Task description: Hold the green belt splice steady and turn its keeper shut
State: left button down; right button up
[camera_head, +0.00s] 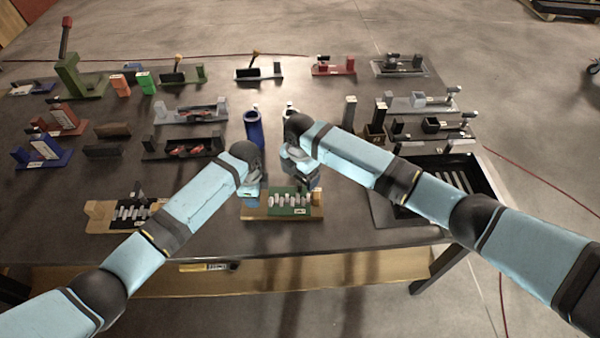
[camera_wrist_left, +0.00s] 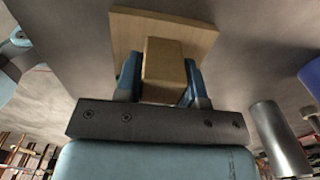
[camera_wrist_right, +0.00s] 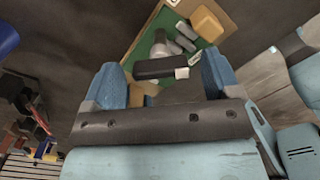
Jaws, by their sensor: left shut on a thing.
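The green belt splice (camera_head: 290,203) lies on a wooden board near the front edge of the table, with a row of pale metal lugs along it. My left gripper (camera_head: 252,193) is at its left end. In the left wrist view its blue fingers are closed on the sides of a tan block (camera_wrist_left: 163,72) on the board. My right gripper (camera_head: 313,182) is above the right end, fingers apart. In the right wrist view a dark bar with a white tag (camera_wrist_right: 160,68), apparently the keeper, shows between the fingertips over the green plate (camera_wrist_right: 205,44); contact cannot be told.
A similar splice with a dark plate (camera_head: 128,213) lies to the left. A blue cylinder (camera_head: 253,127) stands behind my left gripper. A black tray (camera_head: 455,180) lies on the right, under my right arm. Several coloured fixtures fill the back and left of the table.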

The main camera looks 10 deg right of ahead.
jog(key=c, duration=0.9)
jog(key=shift+m, duration=0.3)
jog(key=m, duration=0.8)
jog(key=shift+m, duration=0.3)
jog(key=o, duration=0.9)
jog(key=shift+o, duration=0.2)
jog(key=shift+r, duration=0.1)
